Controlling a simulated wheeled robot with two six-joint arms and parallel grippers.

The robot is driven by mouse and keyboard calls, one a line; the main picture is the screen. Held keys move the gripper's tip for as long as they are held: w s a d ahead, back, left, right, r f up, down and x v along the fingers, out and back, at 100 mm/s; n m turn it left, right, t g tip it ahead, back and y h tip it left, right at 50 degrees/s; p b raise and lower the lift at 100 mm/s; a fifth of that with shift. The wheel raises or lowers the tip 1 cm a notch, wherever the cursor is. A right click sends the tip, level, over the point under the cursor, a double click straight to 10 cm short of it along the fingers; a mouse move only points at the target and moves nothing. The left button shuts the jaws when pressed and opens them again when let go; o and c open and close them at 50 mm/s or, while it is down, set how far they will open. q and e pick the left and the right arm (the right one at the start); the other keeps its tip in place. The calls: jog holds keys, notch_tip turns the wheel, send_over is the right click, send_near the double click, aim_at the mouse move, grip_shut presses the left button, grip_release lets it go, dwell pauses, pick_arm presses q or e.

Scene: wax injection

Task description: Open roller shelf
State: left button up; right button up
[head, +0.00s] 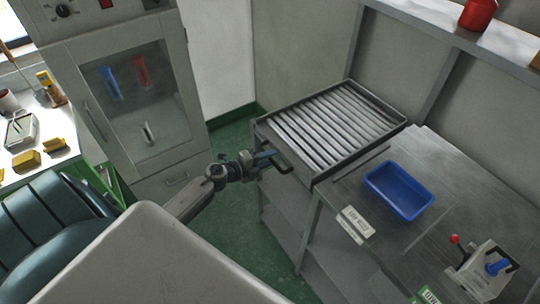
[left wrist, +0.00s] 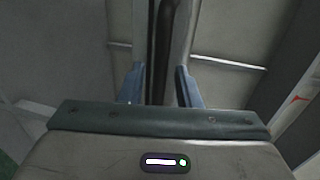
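The roller shelf (head: 335,122) is a grey tray of metal rollers on top of a metal frame, left of the work table. Its dark handle (head: 284,162) sticks out at the front-left side. My left gripper (head: 268,157) is at this handle, with its fingers pointing toward the shelf. In the left wrist view, the two blue-grey fingers (left wrist: 160,88) stand apart on either side of a dark bar (left wrist: 161,45), which looks like the handle. Gaps show between the bar and the fingers. My right gripper is in neither view.
A blue tray (head: 400,190) and a small device with a red-knobbed lever (head: 484,270) are on the table to the right. A grey cabinet (head: 140,100) with a glass door stands at the left. Green floor (head: 233,135) lies between the cabinet and the shelf.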

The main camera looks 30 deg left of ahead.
pick_arm(q)
jog(key=shift+w+d+f, duration=0.1)
jog(key=shift+w+d, duration=0.1)
jog(key=shift+w, duration=0.3)
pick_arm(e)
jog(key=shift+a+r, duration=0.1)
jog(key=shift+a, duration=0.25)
pick_arm(q)
jog(key=c, duration=0.6)
grip_shut()
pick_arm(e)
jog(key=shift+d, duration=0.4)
